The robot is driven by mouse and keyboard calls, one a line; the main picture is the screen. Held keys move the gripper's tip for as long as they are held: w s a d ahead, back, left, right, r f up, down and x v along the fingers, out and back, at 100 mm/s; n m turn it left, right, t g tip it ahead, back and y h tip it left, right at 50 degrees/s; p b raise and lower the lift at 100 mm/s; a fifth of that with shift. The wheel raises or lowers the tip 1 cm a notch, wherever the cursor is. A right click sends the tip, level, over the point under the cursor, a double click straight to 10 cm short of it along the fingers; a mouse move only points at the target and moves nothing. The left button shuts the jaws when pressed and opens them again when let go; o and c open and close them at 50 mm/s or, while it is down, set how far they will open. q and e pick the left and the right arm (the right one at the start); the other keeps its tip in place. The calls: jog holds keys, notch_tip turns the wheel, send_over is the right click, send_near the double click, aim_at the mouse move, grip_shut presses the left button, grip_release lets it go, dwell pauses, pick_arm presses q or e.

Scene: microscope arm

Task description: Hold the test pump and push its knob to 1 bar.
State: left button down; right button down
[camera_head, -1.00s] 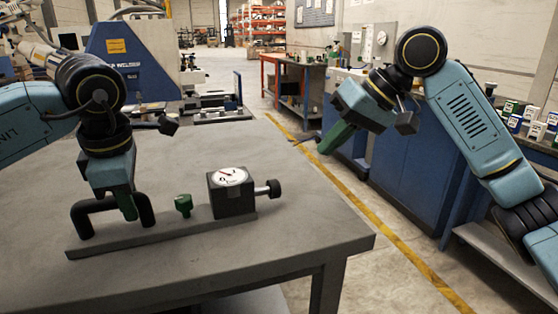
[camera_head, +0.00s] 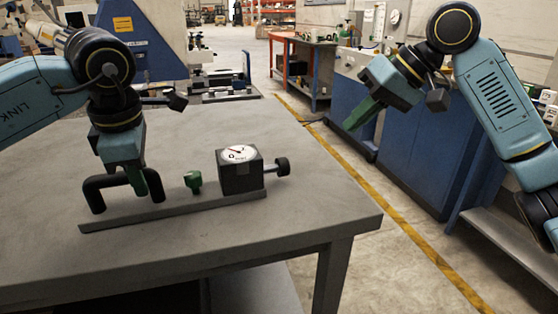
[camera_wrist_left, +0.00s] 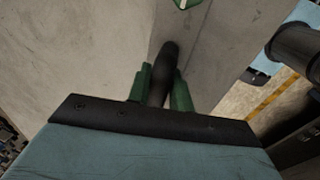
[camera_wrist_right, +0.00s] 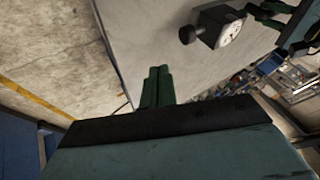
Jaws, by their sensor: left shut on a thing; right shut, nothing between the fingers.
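The test pump stands on the table on a long flat grey base (camera_head: 180,213). It has a black arched handle (camera_head: 96,196) at the left, a small green valve (camera_head: 193,182) in the middle, and a dark gauge box (camera_head: 240,178) with a white dial. A black knob (camera_head: 283,167) sticks out from the box's right side; it also shows in the right wrist view (camera_wrist_right: 187,35). My left gripper (camera_head: 150,190) is shut on the handle, which shows between its green fingers in the left wrist view (camera_wrist_left: 160,88). My right gripper (camera_head: 358,118) is shut and empty, right of and above the knob, apart from it.
The grey table top (camera_head: 310,200) is clear around the pump, and its right edge lies just past the knob. Blue cabinets (camera_head: 410,150) stand beyond a yellow floor line at the right. Machines stand behind the table.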

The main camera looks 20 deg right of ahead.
aim_at(274, 168)
jog(key=shift+a, duration=0.1)
jog(key=x, duration=0.9)
jog(key=shift+w+a+f, duration=0.1)
jog(key=shift+f, duration=0.1)
jog(key=a, duration=0.3)
jog(key=shift+a+f, duration=0.15)
jog(key=shift+a, duration=0.45)
